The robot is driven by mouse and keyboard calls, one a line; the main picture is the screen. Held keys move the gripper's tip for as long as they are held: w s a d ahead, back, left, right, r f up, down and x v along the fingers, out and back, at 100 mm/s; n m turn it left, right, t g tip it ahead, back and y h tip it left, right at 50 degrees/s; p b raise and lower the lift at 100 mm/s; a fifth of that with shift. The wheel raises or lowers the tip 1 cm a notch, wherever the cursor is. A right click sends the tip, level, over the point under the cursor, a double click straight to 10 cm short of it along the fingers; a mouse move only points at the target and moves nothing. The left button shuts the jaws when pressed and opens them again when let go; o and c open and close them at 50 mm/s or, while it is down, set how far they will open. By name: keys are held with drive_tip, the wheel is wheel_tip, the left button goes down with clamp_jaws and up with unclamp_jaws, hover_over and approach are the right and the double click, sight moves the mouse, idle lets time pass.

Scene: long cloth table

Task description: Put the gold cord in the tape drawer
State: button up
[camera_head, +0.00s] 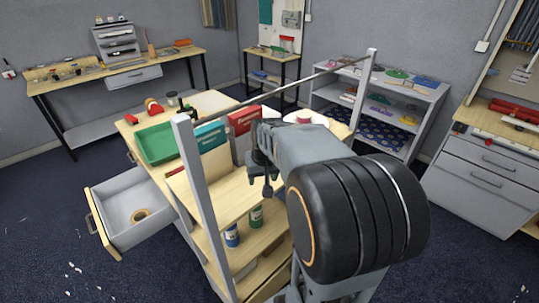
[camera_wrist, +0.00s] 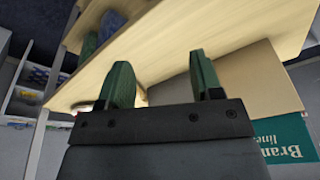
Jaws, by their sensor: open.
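A drawer (camera_head: 112,212) stands pulled out at the left side of the wooden table; I cannot read a label that marks it as the tape drawer. A small gold-tan ring or coil (camera_head: 140,215) lies on its floor near the front; I cannot tell whether it is the cord or a roll of tape. No other gold cord is clear to me. My gripper (camera_wrist: 162,78) is open, its two green fingers apart with nothing between them. In the head view my gripper (camera_head: 267,178) hangs by the wooden shelf unit, right of the drawer and well apart from it.
A green tray (camera_head: 158,143), a teal book (camera_head: 210,137) and a red book (camera_head: 243,119) sit on the table. The teal book also shows in the wrist view (camera_wrist: 282,138). A metal rail (camera_head: 290,84) on posts spans above.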

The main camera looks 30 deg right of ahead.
drive_tip(key=shift+t, duration=0.3)
drive_tip(key=w+d, duration=0.2)
drive_tip(key=d, duration=0.1)
drive_tip(key=w+d+f, duration=0.1)
drive_tip(key=w+d, duration=0.2)
drive_tip(key=d, duration=0.1)
drive_tip(key=w+d, duration=0.3)
drive_tip(key=shift+d+f, duration=0.2)
drive_tip(key=shift+f, duration=0.2)
drive_tip(key=shift+n+t+h, duration=0.3)
drive_tip(key=shift+n+t, duration=0.1)
drive_tip(key=shift+t, duration=0.2)
drive_tip(key=w+d, duration=0.2)
drive_tip(key=w+d+r, duration=0.1)
drive_tip(key=w+d, duration=0.1)
drive_tip(key=shift+w+f+p, duration=0.1)
drive_tip(key=shift+w+p, duration=0.05)
drive_tip(key=shift+p, duration=0.2)
drive_tip(key=shift+w+f, duration=0.15)
drive_tip(key=shift+f, duration=0.15)
drive_tip(key=shift+p+x, duration=1.45)
drive_tip(key=shift+x, duration=1.5)
drive_tip(key=shift+c, duration=0.3)
drive_tip(key=c, duration=1)
drive_tip(key=shift+c, duration=0.2)
